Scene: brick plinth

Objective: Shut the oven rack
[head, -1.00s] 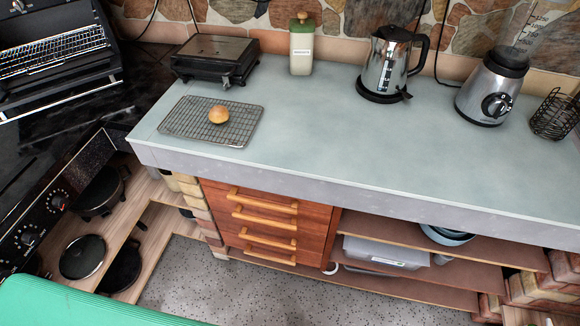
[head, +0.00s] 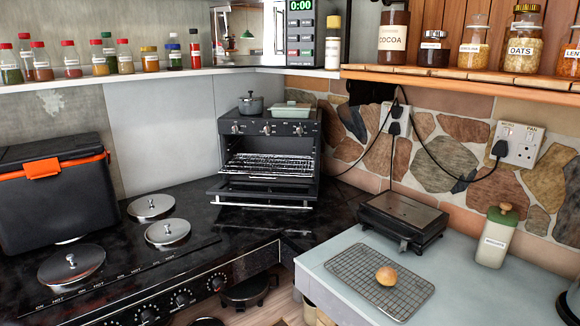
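A small black countertop oven (head: 268,128) stands in the back corner, upright, with several knobs along its top panel. Its door (head: 262,193) is folded down in front, with a silver handle bar along its lower edge. The wire oven rack (head: 268,166) shows in the opening and seems to reach out over the door; how far it is pulled out is hard to tell. It looks empty. Neither of my grippers is in view.
A pot (head: 251,104) and a green dish (head: 291,110) sit on the oven. The hob (head: 110,265) lies in front left, a cool box (head: 55,188) at left. A sandwich press (head: 403,217) and a cooling rack (head: 352,268) with a bun (head: 386,276) are at right.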

